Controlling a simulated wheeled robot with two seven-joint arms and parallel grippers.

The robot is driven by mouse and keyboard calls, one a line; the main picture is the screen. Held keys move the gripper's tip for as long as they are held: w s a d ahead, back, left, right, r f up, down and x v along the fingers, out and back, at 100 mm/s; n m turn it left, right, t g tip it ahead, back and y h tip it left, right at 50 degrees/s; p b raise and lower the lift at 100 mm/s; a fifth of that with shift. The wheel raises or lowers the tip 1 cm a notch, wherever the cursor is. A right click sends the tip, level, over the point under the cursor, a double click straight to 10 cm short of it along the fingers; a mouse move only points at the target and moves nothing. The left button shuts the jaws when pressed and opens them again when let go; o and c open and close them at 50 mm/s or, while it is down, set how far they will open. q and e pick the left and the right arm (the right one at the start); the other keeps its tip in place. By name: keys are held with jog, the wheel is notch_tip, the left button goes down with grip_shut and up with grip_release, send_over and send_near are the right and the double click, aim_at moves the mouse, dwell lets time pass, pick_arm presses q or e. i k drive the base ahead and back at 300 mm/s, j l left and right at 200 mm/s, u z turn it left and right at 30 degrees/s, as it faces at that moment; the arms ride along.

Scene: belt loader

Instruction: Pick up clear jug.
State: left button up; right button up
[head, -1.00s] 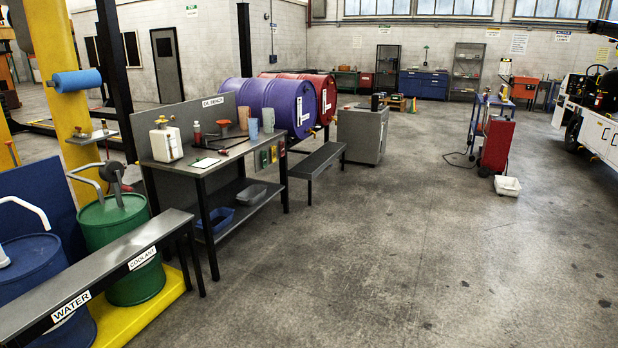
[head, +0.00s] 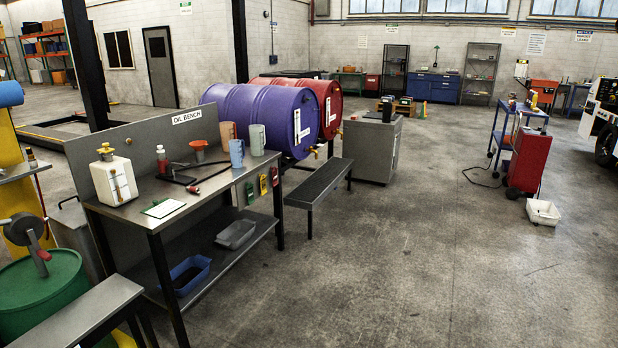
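Three jugs stand upright near the back right end of the oil bench (head: 185,215): an orange-brown jug (head: 228,135), a blue-grey jug (head: 236,153) and a pale grey-green jug (head: 257,140). The pale grey-green one looks most like a clear jug, but at this size I cannot be sure. The blue-grey jug partly covers the orange-brown one. Neither of my grippers is in view.
The bench also holds a white canister (head: 114,177), a red bottle (head: 162,159) and an orange funnel (head: 199,150). A low grey bench (head: 318,184) stands right of it, before a purple drum (head: 262,112). A green drum (head: 45,290) is front left. Open floor lies right.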

aim_at(257, 131)
jog(key=i, duration=1.95)
